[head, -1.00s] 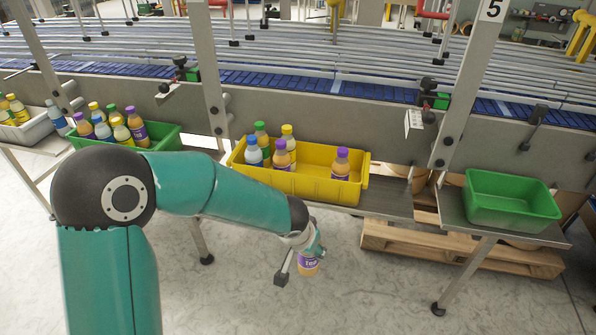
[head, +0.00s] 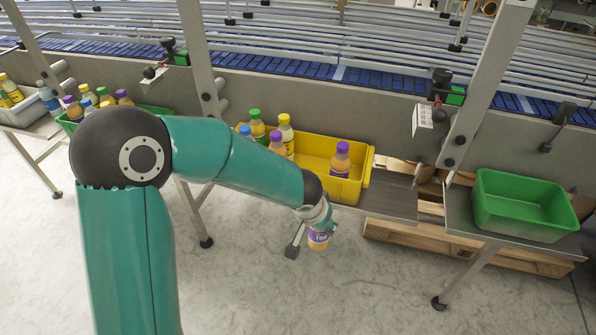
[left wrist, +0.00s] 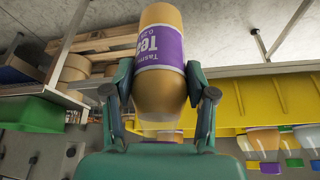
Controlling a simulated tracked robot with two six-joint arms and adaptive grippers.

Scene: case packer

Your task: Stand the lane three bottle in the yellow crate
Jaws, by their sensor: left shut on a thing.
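My left gripper (left wrist: 160,100) is shut on a bottle (left wrist: 161,60) with orange-tan contents and a purple label. In the head view the held bottle (head: 318,238) hangs in front of the yellow crate (head: 362,190), lower in the picture and apart from it. The gripper hides its upper part there. The crate's middle looks free. My right gripper is not in view.
An empty green crate (head: 525,232) stands on a shelf at the right. Another green crate (head: 158,110) with several bottles is partly behind my arm at the left. A grey upright post (head: 200,60) and conveyor rails stand behind the crates.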

